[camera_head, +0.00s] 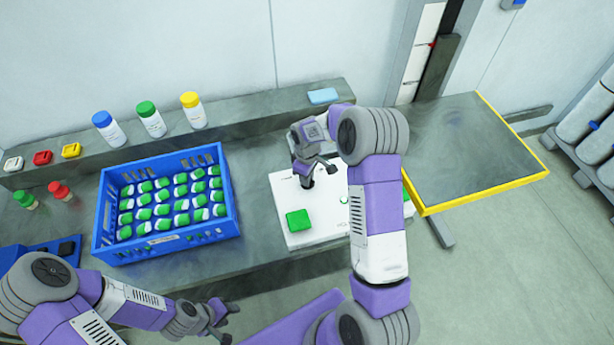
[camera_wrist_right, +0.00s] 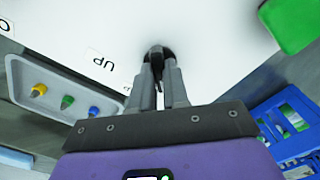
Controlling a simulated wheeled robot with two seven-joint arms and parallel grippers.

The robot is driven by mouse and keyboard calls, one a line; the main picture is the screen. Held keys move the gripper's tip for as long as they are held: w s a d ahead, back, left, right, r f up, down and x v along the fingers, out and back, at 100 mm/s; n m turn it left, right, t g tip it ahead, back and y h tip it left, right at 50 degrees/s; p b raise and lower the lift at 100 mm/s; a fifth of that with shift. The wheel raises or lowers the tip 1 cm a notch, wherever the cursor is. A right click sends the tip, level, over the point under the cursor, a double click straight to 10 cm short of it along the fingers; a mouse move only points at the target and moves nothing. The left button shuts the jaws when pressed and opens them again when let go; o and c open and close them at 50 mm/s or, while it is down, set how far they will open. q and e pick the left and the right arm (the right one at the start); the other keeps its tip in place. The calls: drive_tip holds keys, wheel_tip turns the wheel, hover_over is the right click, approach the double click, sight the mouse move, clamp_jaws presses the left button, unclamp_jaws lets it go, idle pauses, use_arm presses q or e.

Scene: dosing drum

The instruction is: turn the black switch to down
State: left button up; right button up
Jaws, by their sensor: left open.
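The black switch (camera_head: 307,183) sits on the white panel (camera_head: 290,184), mostly hidden under my right gripper (camera_head: 318,168) in the head view. In the right wrist view the dark switch (camera_wrist_right: 160,50) lies between the fingertips of my right gripper (camera_wrist_right: 159,66), which look closed around it. An "UP" label (camera_wrist_right: 103,59) is printed on the panel to the left of the switch. The switch's exact angle is hidden by the fingers. My left gripper (camera_head: 222,318) is open and empty, low in the head view, in front of the bench and away from the panel.
A green square button (camera_head: 298,220) is on the panel. A blue crate (camera_head: 168,248) of green-and-white items stands left of it. Several capped bottles (camera_head: 151,120) line the back ledge. A yellow-edged table (camera_head: 470,150) is at right, its top clear.

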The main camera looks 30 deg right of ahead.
drive_tip(key=o, duration=0.5)
drive_tip(key=shift+c, duration=0.2)
wheel_tip(320, 180, up, 8)
drive_tip(key=shift+f, duration=0.1)
idle(0.4)
